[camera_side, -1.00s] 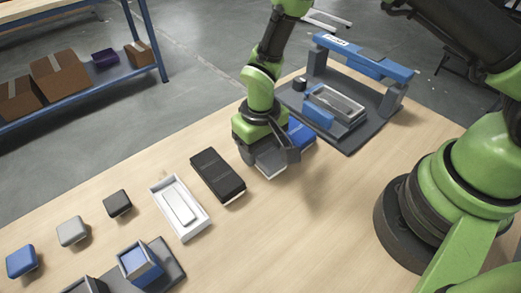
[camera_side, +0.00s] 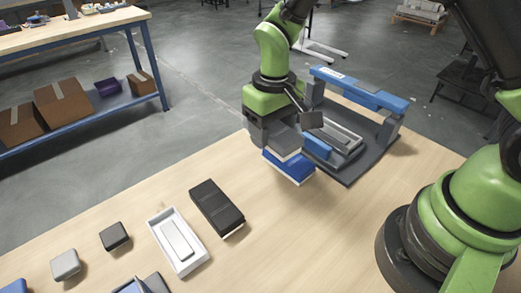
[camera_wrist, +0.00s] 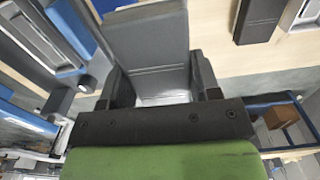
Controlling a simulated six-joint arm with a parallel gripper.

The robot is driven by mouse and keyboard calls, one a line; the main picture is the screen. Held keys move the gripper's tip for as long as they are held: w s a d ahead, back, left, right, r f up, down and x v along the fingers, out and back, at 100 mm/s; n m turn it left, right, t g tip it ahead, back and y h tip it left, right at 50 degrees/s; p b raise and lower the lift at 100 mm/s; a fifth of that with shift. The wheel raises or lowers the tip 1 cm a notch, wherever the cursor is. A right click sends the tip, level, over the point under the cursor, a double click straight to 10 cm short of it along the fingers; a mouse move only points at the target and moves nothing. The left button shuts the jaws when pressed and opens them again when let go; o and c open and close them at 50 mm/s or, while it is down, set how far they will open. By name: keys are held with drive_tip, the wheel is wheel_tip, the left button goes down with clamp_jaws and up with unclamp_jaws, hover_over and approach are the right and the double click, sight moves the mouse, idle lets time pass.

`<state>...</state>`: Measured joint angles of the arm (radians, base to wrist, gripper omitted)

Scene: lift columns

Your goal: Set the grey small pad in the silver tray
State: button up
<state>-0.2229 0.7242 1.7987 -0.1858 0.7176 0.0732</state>
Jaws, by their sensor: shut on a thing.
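My gripper (camera_side: 282,128) is shut on the grey pad (camera_side: 285,141), which has a pale underside and is held in the air, just above the blue pad in the side view. In the wrist view the grey pad (camera_wrist: 147,45) sits between the two fingers (camera_wrist: 163,85). A pale silver-rimmed tray (camera_side: 355,139) lies on the dark base under the blue arch, to the right of the gripper. Another pale, nearly white tray (camera_side: 160,232) with a light slab inside stands on the table at lower left. I cannot tell for certain which one is the silver tray.
A blue pad with a white underside (camera_side: 288,166) lies under the gripper. The blue arch (camera_side: 360,88) spans the dark base (camera_side: 385,130). A black pad (camera_side: 216,205), small black block (camera_side: 114,236) and small grey block (camera_side: 65,264) stand at left. The table's front middle is clear.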

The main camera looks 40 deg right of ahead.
drive_tip(key=d, duration=1.1)
drive_tip(key=shift+d+r, duration=0.3)
drive_tip(key=s+d, duration=0.2)
drive_tip(key=d, duration=0.5)
drive_tip(key=shift+s+f, duration=0.15)
drive_tip(key=shift+f, duration=2.55)
drive_tip(key=shift+f, duration=0.6)
drive_tip(key=o, duration=1.3)
drive_tip(key=shift+r, duration=0.1)
